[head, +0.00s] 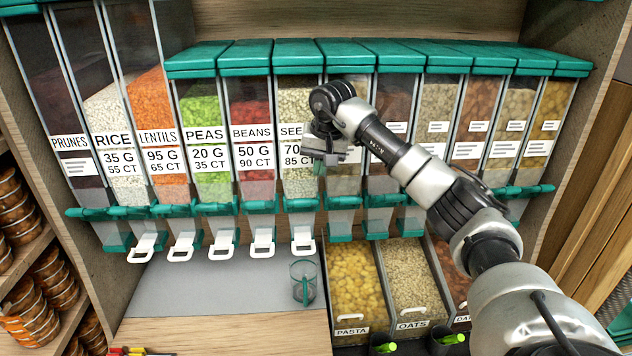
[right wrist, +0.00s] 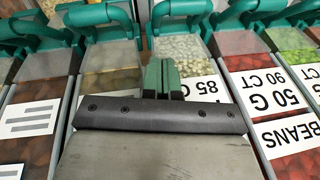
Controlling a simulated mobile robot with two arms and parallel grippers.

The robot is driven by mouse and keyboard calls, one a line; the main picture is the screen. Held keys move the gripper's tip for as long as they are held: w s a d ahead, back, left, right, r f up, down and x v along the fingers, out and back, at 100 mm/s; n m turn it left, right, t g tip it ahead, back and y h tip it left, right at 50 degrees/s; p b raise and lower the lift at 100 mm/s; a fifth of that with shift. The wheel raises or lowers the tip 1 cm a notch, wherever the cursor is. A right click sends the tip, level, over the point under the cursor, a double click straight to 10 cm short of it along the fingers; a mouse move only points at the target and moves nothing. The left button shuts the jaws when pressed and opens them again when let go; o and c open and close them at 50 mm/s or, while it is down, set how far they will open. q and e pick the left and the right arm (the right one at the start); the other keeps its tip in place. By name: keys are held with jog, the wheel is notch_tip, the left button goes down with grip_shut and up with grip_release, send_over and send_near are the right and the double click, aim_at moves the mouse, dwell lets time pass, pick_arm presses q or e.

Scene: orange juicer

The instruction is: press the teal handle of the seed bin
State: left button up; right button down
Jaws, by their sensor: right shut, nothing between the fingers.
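The seed bin (head: 296,105) is a clear bin of pale seeds with a teal lid and a partly covered label starting "SEE". Its teal handle (head: 302,205) runs across the lower front, above a white pull tab (head: 303,247). My right gripper (head: 318,168) is shut and empty in front of the bin's right side, above the handle. In the right wrist view its teal fingers (right wrist: 162,78) are together, pointing toward the seed bin's handle (right wrist: 181,12), with a gap between. My left gripper is out of view.
Neighbouring bins, including beans (head: 251,110) to the left, have similar teal handles close by. A clear cup (head: 304,282) stands on the grey mat (head: 215,290) below. Open pasta (head: 353,285) and oats (head: 412,270) bins lie to the right.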

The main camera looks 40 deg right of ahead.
aim_at(302, 203)
jog(key=f, duration=0.1)
jog(key=f+p, duration=0.1)
jog(key=a+f, duration=0.1)
jog(key=shift+s+a+f, duration=0.1)
jog(key=shift+s+f, duration=0.05)
jog(key=shift+s, duration=0.25)
jog(key=shift+s+a+f+p, duration=0.25)
jog(key=shift+a+f+p, duration=0.1)
jog(key=shift+f, duration=0.2)
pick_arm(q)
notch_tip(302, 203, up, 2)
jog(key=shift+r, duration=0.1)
